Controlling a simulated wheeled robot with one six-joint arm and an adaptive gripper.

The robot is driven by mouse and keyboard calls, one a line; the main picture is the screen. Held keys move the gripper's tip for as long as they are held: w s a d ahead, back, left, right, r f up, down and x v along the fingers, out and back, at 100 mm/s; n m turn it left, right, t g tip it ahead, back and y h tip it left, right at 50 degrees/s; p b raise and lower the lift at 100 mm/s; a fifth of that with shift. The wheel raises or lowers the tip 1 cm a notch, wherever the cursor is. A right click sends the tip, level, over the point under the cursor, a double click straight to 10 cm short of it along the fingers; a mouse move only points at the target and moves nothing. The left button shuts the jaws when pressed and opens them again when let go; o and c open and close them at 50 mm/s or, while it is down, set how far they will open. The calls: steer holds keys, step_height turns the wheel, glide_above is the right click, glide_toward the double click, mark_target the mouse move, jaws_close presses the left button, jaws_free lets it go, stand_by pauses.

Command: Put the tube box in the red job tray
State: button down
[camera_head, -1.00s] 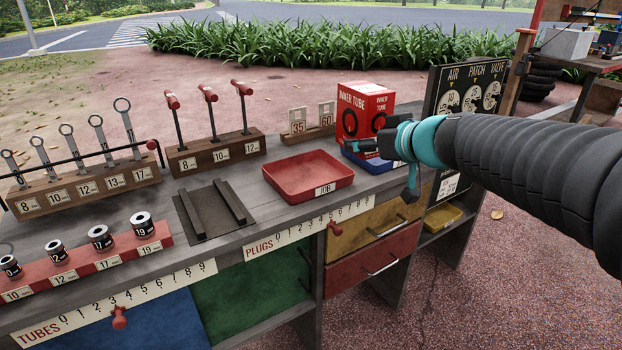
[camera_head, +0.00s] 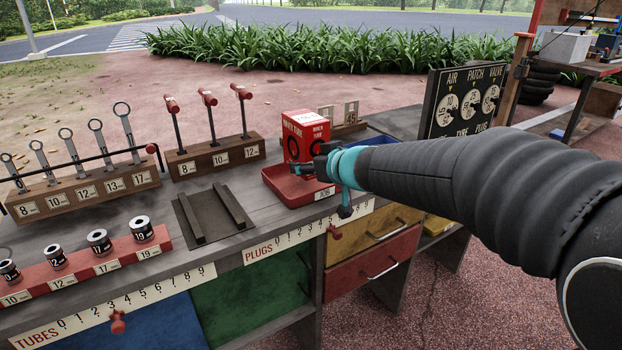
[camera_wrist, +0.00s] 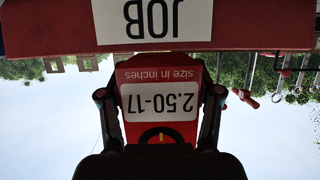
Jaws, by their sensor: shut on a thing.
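The tube box (camera_head: 303,130) is a red carton with white INNER TUBE lettering. My gripper (camera_head: 318,165) is shut on it, coming from the right. In the wrist view, which is upside down, the box (camera_wrist: 160,103) sits between both fingers with its 2.50-17 label showing. The red job tray (camera_head: 285,192) stands on the bench top, and the box is upright over it. In the wrist view the tray's front wall (camera_wrist: 255,37) with the JOB label crosses in front of the box's lower end. I cannot tell whether the box touches the tray floor.
A blue bin (camera_head: 376,144) stands right of the tray, partly behind my arm. A card rack (camera_head: 347,128) is behind the box. A black board with dials (camera_head: 462,103) rises at the right end. A dark railed plate (camera_head: 213,212) lies left of the tray.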

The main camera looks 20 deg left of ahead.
mark_target(311, 187)
steer(key=shift+f+b, duration=0.35)
steer(key=shift+f, duration=1.45)
steer(key=shift+f, duration=0.15)
steer(key=shift+c, duration=1.1)
jaws_free()
steer(key=shift+r, duration=0.25)
steer(key=v, duration=1.2)
steer(key=shift+d+f, duration=0.15)
